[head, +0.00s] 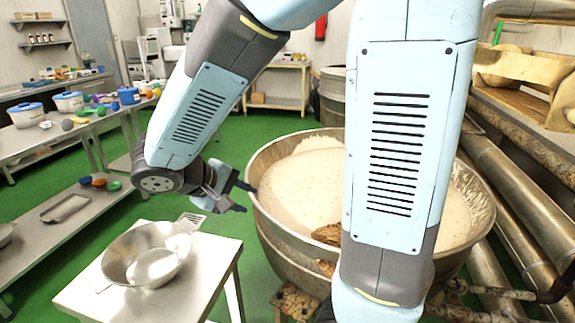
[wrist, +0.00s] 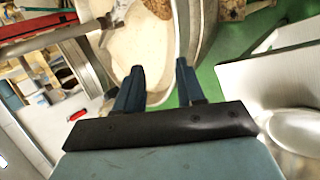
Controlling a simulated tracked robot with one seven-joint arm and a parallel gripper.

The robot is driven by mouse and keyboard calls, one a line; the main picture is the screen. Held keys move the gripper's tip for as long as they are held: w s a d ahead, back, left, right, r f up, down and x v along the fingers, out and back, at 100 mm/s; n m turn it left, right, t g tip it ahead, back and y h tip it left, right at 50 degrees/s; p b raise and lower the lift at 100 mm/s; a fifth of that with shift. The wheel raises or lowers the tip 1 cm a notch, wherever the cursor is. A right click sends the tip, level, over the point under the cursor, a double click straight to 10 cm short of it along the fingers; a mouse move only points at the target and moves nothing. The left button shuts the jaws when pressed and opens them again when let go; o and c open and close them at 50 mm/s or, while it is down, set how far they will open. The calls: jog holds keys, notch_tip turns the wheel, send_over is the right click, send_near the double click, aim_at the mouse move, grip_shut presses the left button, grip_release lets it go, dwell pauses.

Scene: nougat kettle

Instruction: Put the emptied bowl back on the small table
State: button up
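A shiny metal bowl (head: 148,256) with flat side handles rests on the small white table (head: 205,290) at the lower left of the head view. Its inside looks bare. One handle points toward my gripper. My gripper (head: 244,198) is open and empty, up and right of the bowl, between the table and the big kettle's rim. In the wrist view, my gripper (wrist: 160,66) shows its two fingers apart with nothing between them. Part of the bowl (wrist: 298,130) shows at the right edge there, on the white table top (wrist: 270,90), clear of the fingers.
A large kettle (head: 262,215) of pale nougat mass stands right of the small table, partly hidden behind my arm. Pipes (head: 500,190) run along the right. A long steel bench (head: 50,145) with tubs and colourful items stands at left. Green floor (head: 225,150) is clear behind.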

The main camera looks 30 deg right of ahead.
jog(key=s+d+r+m+t+y, duration=0.2)
jog(key=s+d+r+m+y, duration=0.2)
jog(key=s+r+y, duration=0.5)
notch_tip(320, 180, up, 2)
jog(key=shift+s+d+r+t, duration=0.1)
jog(key=shift+s+d+t, duration=0.4)
jog(key=shift+d, duration=0.65)
